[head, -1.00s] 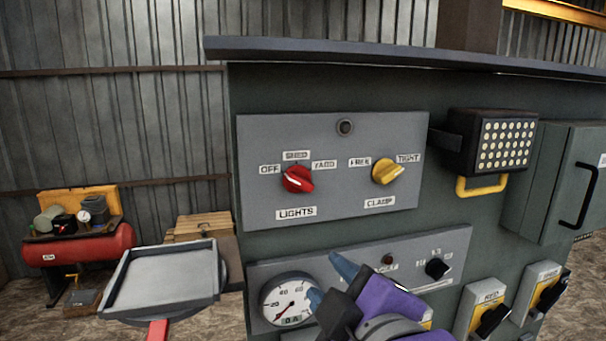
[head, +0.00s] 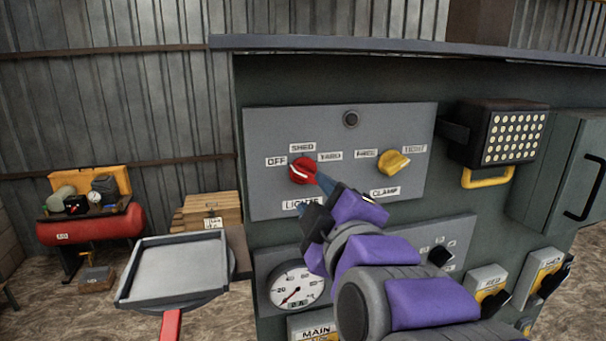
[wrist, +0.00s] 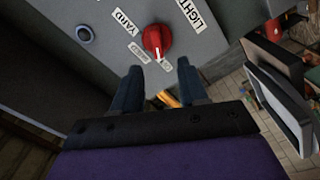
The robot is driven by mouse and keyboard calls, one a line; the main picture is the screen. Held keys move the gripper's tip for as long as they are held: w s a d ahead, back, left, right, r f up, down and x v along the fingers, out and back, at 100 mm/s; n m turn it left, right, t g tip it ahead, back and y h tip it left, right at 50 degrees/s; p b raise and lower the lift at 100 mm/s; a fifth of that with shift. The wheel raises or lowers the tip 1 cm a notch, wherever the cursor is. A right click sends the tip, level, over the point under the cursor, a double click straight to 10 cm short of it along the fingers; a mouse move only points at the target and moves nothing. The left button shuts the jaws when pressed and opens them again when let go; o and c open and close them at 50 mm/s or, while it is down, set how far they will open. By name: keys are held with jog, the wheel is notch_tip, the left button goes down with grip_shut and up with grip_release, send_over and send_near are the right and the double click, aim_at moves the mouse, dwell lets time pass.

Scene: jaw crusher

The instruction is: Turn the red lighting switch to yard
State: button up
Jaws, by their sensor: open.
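The red lighting switch (head: 303,170) is a round knob on the grey upper panel (head: 270,130), with OFF at its left, SHED above and YARD at its right. In the wrist view the red knob (wrist: 158,42) shows a white line on the side toward the OFF label, away from YARD. My gripper (head: 312,199) is open and empty, just below and right of the knob. In the wrist view my gripper (wrist: 158,78) has its two blue fingers apart, with the knob beyond their tips and not between them. My fingers partly cover the LIGHTS label in the head view.
A yellow clamp switch (head: 393,162) is right of the red one on the same panel. A lamp (head: 506,138) with a yellow handle juts out further right. A gauge (head: 297,288) is below, and a grey tray (head: 178,273) stands at left.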

aim_at(306, 178)
jog(key=x, duration=0.3)
jog(key=p+x, duration=0.1)
jog(key=x, duration=0.2)
jog(key=shift+w+d, duration=0.15)
jog(key=shift+w, duration=0.25)
jog(key=shift+w+a+f, duration=0.1)
jog(key=shift+w+a, duration=0.3)
jog(key=shift+w, duration=0.3)
jog(key=shift+d, duration=0.1)
jog(key=shift+c, duration=0.2)
grip_shut()
